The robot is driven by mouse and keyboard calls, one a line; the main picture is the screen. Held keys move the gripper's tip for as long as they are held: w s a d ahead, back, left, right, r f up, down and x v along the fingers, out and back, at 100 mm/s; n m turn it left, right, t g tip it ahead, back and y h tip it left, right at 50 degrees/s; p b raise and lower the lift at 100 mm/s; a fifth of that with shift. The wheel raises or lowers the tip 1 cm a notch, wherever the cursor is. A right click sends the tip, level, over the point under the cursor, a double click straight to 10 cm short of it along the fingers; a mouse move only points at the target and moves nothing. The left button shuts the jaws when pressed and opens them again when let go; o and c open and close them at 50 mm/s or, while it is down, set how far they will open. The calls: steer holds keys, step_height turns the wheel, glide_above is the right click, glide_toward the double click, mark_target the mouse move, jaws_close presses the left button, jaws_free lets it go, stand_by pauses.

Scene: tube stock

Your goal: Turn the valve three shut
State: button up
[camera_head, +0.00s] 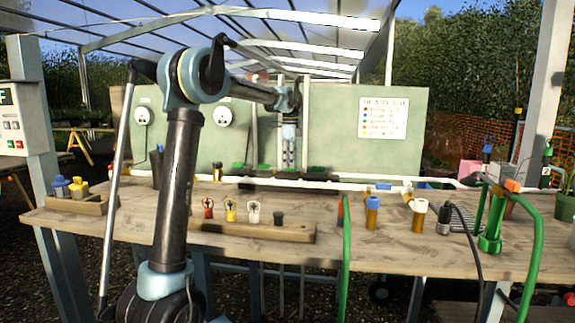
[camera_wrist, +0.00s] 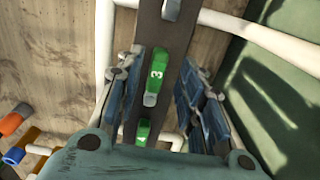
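The valve marked 3 (camera_wrist: 154,74) has a green handle with a pale tip, lying lengthwise along a dark strip (camera_wrist: 147,104). In the wrist view it is between the fingers of my gripper (camera_wrist: 158,92), with a visible gap on each side. The gripper is open and empty. Valve one's side of the row shows a green handle (camera_head: 238,166).
White pipes (camera_wrist: 237,27) run beside the strip. A green back panel (camera_head: 340,140) with a colour sign (camera_head: 384,117) stands behind. On the wooden bench (camera_head: 350,247) are a block with small fittings (camera_head: 255,232), coloured tube pieces (camera_head: 373,212) and a green hose (camera_head: 347,250).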

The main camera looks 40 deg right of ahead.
step_height(320, 180, up, 11)
steer(key=shift+w+f, duration=0.15)
stand_by(0.8)
